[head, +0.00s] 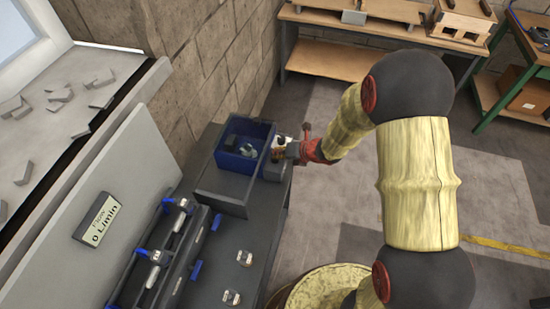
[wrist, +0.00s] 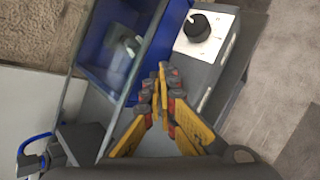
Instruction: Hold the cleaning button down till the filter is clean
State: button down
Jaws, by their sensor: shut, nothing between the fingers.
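My gripper (wrist: 162,72) is shut with yellow fingers together, and nothing shows between the tips. In the wrist view the fingertips are by the near edge of a grey box with a white panel and a black knob (wrist: 197,28). I cannot tell whether they touch it. No cleaning button can be made out; it may be behind the fingers. A blue bin (wrist: 103,13) lies beside the box and holds a pale greyish item (wrist: 128,45), which may be the filter. In the head view my gripper (head: 281,149) is at the bin's right side.
A sign reading "Flow 0 L/min" (head: 97,219) is on the grey panel at left. Blue-handled valves (head: 155,256) and small clear parts (head: 245,258) are on the grey bench. Grey fragments (head: 60,95) litter the window ledge. A wooden bench (head: 325,62) stands at the back.

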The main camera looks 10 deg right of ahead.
jog(key=shift+r+p, duration=0.45)
jog(key=shift+r, duration=0.25)
notch_tip(320, 180, up, 5)
jog(key=p, duration=0.4)
jog(key=shift+n, duration=0.3)
